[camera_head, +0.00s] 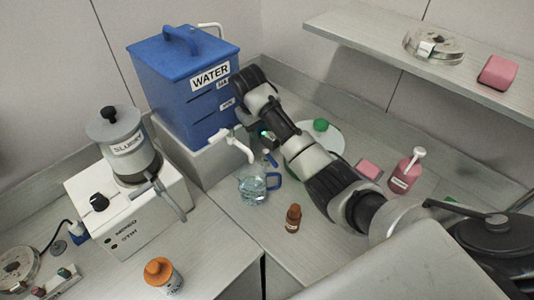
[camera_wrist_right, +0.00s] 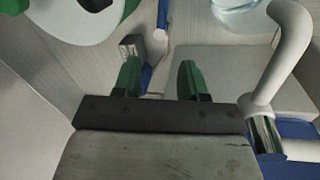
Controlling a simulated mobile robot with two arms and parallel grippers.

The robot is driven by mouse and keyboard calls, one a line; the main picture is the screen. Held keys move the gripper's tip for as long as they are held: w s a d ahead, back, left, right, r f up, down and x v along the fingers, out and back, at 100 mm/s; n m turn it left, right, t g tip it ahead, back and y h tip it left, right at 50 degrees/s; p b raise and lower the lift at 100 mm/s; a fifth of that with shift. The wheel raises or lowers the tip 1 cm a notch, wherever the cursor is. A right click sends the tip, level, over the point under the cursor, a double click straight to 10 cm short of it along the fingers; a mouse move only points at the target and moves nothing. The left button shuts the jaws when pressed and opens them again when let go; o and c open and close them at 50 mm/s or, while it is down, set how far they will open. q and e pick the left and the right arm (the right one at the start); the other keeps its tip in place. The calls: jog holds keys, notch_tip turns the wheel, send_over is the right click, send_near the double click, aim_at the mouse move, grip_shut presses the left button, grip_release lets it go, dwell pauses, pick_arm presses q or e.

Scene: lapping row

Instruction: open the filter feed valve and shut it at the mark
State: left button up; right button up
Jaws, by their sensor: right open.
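The blue tank (camera_head: 185,85) labelled WATER stands on a pale block at the back, with a white bent tap spout (camera_head: 236,147) at its front. A clear jug (camera_head: 253,188) with a blue handle, holding some liquid, stands below the spout. My right gripper (camera_head: 265,137) is beside the tap. In the right wrist view its green fingers (camera_wrist_right: 157,82) are apart with nothing between them. A thin blue lever (camera_wrist_right: 162,16) with a white joint lies just beyond the fingertips; I cannot tell if it is the valve's handle. The white spout (camera_wrist_right: 290,45) is at the right. The mark cannot be made out.
A brown bottle (camera_head: 293,218) stands before the jug. A white disc (camera_head: 325,143) with a green-topped item, a pink block (camera_head: 369,169) and a pink bottle (camera_head: 405,174) are around my right arm. A slurry machine (camera_head: 128,208) stands left; a shelf (camera_head: 445,62) overhangs the right.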

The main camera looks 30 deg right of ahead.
aim_at(268, 155)
jog(key=f, duration=0.4)
jog(key=d+f, duration=0.1)
jog(key=f, duration=0.2)
jog(key=d+f, duration=0.1)
jog(key=f, duration=0.3)
jog(key=shift+f, duration=0.3)
grip_shut()
